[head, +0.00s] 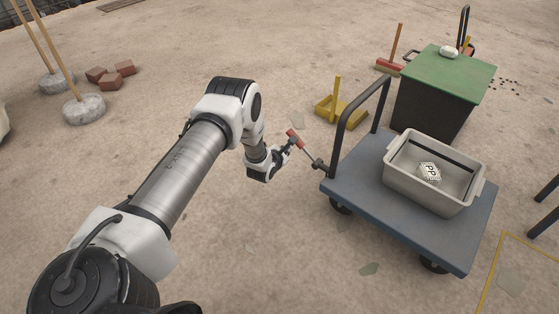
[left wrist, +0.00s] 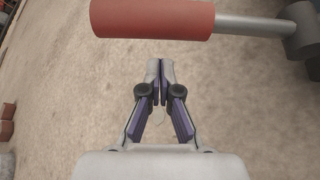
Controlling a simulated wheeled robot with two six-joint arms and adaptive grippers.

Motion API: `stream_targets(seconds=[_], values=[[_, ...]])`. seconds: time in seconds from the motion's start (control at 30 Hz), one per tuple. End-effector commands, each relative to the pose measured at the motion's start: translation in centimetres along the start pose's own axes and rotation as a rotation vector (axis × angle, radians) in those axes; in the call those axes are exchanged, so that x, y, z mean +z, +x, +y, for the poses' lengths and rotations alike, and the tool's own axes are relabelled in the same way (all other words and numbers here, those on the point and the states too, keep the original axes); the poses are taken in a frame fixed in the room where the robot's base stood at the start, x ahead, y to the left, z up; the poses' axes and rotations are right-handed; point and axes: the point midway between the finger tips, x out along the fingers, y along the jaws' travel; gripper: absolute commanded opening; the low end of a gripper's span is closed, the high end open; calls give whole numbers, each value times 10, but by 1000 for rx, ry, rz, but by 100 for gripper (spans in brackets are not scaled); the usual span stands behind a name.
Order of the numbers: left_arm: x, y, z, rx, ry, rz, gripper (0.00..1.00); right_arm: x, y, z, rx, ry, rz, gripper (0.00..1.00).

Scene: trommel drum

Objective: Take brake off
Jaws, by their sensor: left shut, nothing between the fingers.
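The brake lever is a grey rod with a red grip (head: 295,138), joined to the near left side of the blue flatbed trolley (head: 355,190) by a dark pivot (head: 319,164). The lever slants up and left from the pivot. In the left wrist view the red grip (left wrist: 152,18) spans the top, with the grey rod (left wrist: 250,25) running right to the pivot. My left gripper (head: 285,149) is beside the red grip in the head view. In the left wrist view its fingertips (left wrist: 160,68) are together, empty, and appear apart from the grip. My right gripper is out of view.
A grey tub (head: 408,183) with a white labelled object (head: 429,172) sits on the trolley. Bricks (head: 97,75) lie far left. Ground left of the trolley is mostly clear.

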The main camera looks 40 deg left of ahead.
Motion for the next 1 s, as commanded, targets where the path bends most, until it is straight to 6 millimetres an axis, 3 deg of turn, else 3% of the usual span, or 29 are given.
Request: stream_targets(seconds=[0.03,0.2,1.0], values=[[10,-3,1,1,-1,-4,0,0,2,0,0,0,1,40],[24,-9,2,2,0,-2,0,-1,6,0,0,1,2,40],[38,-16,3,50,86,-3,0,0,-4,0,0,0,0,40]])
